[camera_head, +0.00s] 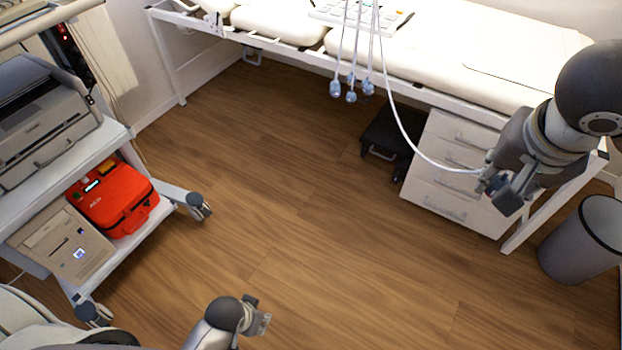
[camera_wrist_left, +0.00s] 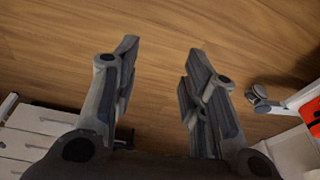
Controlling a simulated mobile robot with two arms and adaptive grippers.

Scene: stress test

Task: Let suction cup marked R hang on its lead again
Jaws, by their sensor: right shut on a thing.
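My right gripper (camera_head: 498,190) is at the right, in front of the white drawer unit, and is shut on a small pale-blue suction cup (camera_head: 482,185), mostly hidden by the fingers. A white lead (camera_head: 402,128) runs from this cup in a slack curve up to the top of the head view. Three other suction cups hang on their leads near the couch's front edge: a left one (camera_head: 335,89), a middle one (camera_head: 351,96) and a right one (camera_head: 368,88). No letters are readable on any cup. My left gripper (camera_head: 258,318) is low over the floor; the left wrist view shows its fingers (camera_wrist_left: 161,52) apart and empty.
The white couch (camera_head: 440,70) spans the back, with a keypad device (camera_head: 395,20) on it. The drawer unit (camera_head: 455,165), a black step (camera_head: 388,138) and a grey bin (camera_head: 580,240) stand at the right. A cart (camera_head: 150,222) with a red case (camera_head: 118,200) is left. The middle floor is clear.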

